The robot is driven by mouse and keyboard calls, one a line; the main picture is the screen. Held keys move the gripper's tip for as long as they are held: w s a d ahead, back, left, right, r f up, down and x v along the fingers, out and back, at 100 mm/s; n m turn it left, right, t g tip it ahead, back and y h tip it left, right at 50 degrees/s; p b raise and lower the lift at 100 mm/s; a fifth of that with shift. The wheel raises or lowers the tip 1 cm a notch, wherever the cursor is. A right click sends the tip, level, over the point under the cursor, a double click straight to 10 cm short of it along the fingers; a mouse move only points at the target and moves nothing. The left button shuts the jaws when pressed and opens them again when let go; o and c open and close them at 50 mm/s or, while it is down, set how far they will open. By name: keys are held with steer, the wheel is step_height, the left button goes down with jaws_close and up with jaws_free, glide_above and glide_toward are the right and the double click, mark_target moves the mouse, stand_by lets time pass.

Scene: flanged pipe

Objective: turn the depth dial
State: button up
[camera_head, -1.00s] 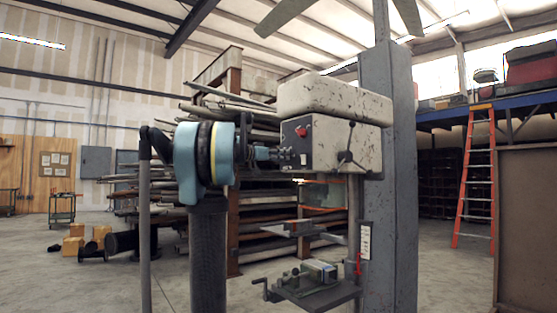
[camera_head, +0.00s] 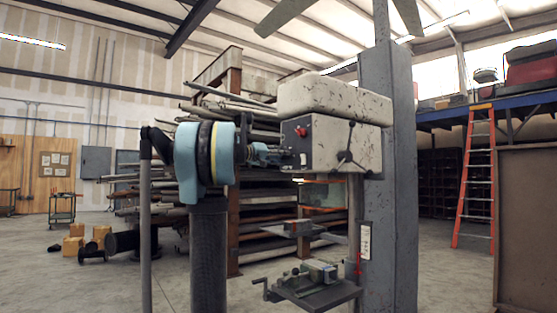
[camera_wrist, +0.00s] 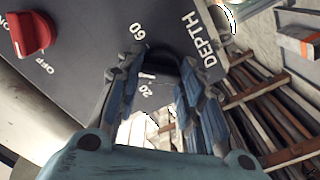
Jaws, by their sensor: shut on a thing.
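The depth dial (camera_wrist: 165,70) is a dark knob on the grey front panel (camera_wrist: 90,40), beside the printed word DEPTH and the numbers 60 and 20. My gripper (camera_wrist: 162,66) has its two blue fingers on either side of the dial and is shut on it. The fingers hide much of the dial, and a small pale mark shows between them. In the head view my gripper (camera_head: 284,157) reaches the left face of the drill press head (camera_head: 335,140), and the dial itself is too small and covered to make out.
A red OFF switch (camera_wrist: 32,34) sits on the same panel, also seen in the head view (camera_head: 301,131). Below the head are a vise (camera_head: 318,272) and worktable (camera_head: 325,295). A grey column (camera_head: 385,200) stands right; a pipe rack (camera_head: 265,200) is behind.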

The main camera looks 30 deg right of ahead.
steer(key=shift+w+n, duration=0.2)
steer(key=shift+n, duration=1.4)
steer(key=o, duration=1.1)
steer(key=shift+w+f, duration=0.1)
steer(key=shift+f, duration=0.05)
steer(key=shift+c, duration=0.2)
steer(key=shift+a, duration=0.1)
steer(key=s+a, duration=0.1)
steer(key=a, duration=1.1)
